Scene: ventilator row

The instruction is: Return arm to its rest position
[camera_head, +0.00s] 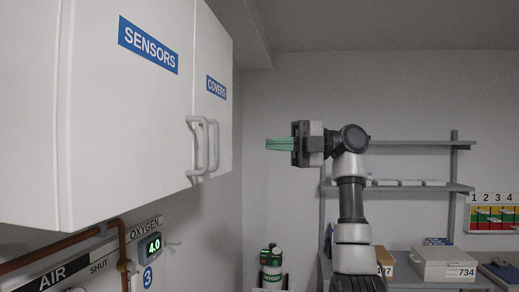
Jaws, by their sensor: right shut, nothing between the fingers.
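My right arm comes up from the bottom of the head view, and its gripper (279,144) points left. The green fingers are shut with nothing between them. The gripper is in the air, to the right of the wall cabinet's handles (203,146) and apart from them in the picture. The cabinet doors labelled SENSORS (125,110) and COVERS (215,110) look shut. My left gripper does not show.
Grey shelves (415,187) stand behind my right arm, with a white box (443,264) marked 734 low down.

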